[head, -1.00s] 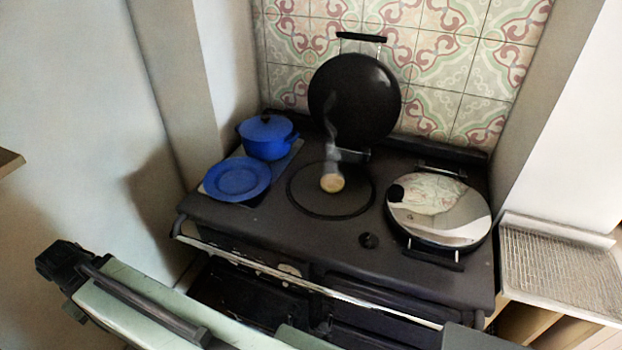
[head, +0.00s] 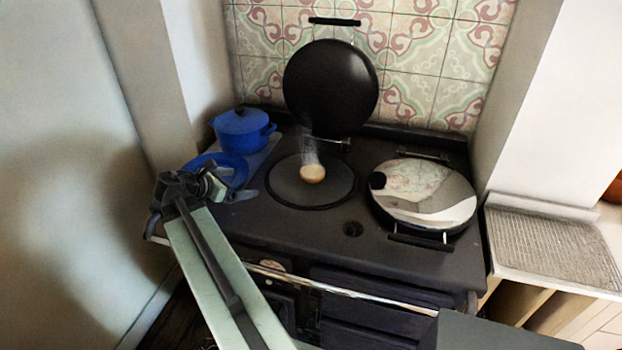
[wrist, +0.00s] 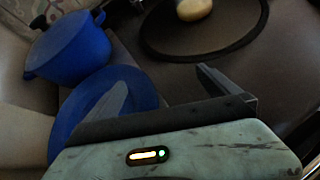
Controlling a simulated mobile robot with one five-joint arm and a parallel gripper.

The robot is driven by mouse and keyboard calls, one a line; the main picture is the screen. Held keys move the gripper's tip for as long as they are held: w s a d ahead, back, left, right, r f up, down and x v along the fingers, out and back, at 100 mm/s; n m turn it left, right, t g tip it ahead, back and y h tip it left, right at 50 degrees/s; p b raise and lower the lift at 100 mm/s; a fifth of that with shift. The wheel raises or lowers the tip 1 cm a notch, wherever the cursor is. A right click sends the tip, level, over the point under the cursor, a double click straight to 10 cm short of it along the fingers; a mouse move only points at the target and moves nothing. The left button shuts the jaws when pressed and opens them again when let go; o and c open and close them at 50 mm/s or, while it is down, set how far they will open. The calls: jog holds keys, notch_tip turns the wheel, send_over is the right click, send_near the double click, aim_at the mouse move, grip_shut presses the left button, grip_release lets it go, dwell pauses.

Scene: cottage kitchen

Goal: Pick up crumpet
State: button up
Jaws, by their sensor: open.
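The crumpet (head: 312,174) is small, round and golden, and lies on the round hotplate (head: 325,194) of the dark stove, with steam rising above it. In the wrist view the crumpet (wrist: 194,9) shows at the top edge, beyond the gripper. My gripper (head: 236,192) is in front of and partly over the blue plate, left of the crumpet and apart from it. In the wrist view its two fingers (wrist: 160,85) are spread with nothing between them.
A blue pot (head: 243,132) and a blue plate (head: 205,162) stand at the stove's left. The hotplate's black lid (head: 331,95) is raised behind the crumpet. A shiny closed lid (head: 424,193) covers the right hotplate. A wire rack (head: 550,245) lies on the right counter.

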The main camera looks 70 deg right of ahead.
aim_at(310, 172)
jog(key=s+d+g, duration=0.1)
jog(key=s+d, duration=0.2)
jog(key=s, duration=0.1)
jog(key=s+d+g+b, duration=0.1)
jog(key=s+d, duration=0.2)
jog(key=s, duration=0.2)
jog(key=s+d+g, duration=0.1)
jog(key=s+d, duration=0.2)
jog(key=s, duration=0.1)
jog(key=shift+s+d+r+m+g+b, duration=0.3)
jog(key=shift+s, duration=0.05)
jog(key=b+x, duration=0.3)
jog(key=x, duration=0.4)
jog(key=shift+s+d+f, duration=0.1)
jog(key=shift+d+f, duration=0.15)
jog(key=shift+d, duration=0.05)
jog(key=shift+r+h, duration=0.1)
jog(key=shift+h, duration=0.2)
jog(key=c, duration=1.1)
